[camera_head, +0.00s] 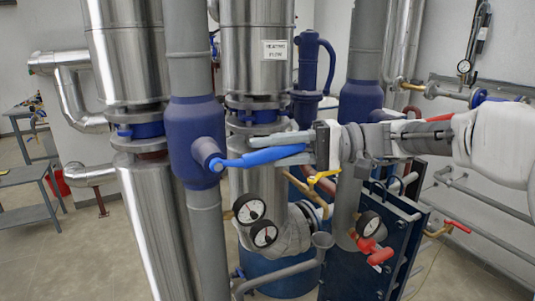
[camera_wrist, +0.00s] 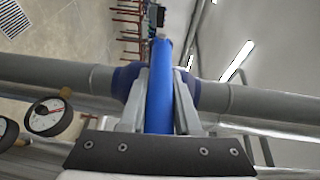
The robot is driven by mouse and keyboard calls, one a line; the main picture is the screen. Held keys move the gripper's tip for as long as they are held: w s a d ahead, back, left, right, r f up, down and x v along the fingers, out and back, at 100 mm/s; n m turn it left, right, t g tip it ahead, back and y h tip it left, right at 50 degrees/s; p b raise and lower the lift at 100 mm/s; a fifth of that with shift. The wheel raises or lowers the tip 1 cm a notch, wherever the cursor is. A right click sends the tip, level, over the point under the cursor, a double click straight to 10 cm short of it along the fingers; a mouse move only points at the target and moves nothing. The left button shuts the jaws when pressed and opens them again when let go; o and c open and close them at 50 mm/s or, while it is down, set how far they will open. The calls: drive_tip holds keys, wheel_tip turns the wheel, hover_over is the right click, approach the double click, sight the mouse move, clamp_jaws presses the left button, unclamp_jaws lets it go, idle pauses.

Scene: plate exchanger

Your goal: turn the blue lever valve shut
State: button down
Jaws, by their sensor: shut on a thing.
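The blue lever (camera_head: 262,156) sticks out to the right from the blue valve body (camera_head: 192,140) on a grey vertical pipe in the head view. It lies close to horizontal, across the pipe, its outer end slightly raised. My gripper (camera_head: 290,145) comes in from the right and is shut on the lever's outer part. In the wrist view the blue lever (camera_wrist: 160,90) runs between the two grey fingers of my gripper (camera_wrist: 160,100). The blue valve body (camera_wrist: 125,78) shows behind the fingers there, partly hidden by them.
Two pressure gauges (camera_head: 257,222) sit below the lever. A yellow handle (camera_head: 323,181) is just under my gripper, and a red-handled valve (camera_head: 375,250) is lower right. Wide metal columns (camera_head: 130,60) stand behind the grey pipe. A grey bench (camera_head: 30,175) is far left.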

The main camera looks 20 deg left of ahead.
drive_tip(key=shift+f+y+b, duration=0.3)
drive_tip(key=shift+f, duration=0.15)
drive_tip(key=shift+m, duration=0.3)
drive_tip(key=c, duration=0.6)
unclamp_jaws()
drive_tip(key=shift+d, duration=0.1)
drive_tip(key=v, duration=1.1)
drive_tip(key=b+v, duration=0.1)
drive_tip(key=v, duration=0.5)
drive_tip(key=shift+w+f, duration=0.25)
drive_tip(key=shift+f, duration=0.05)
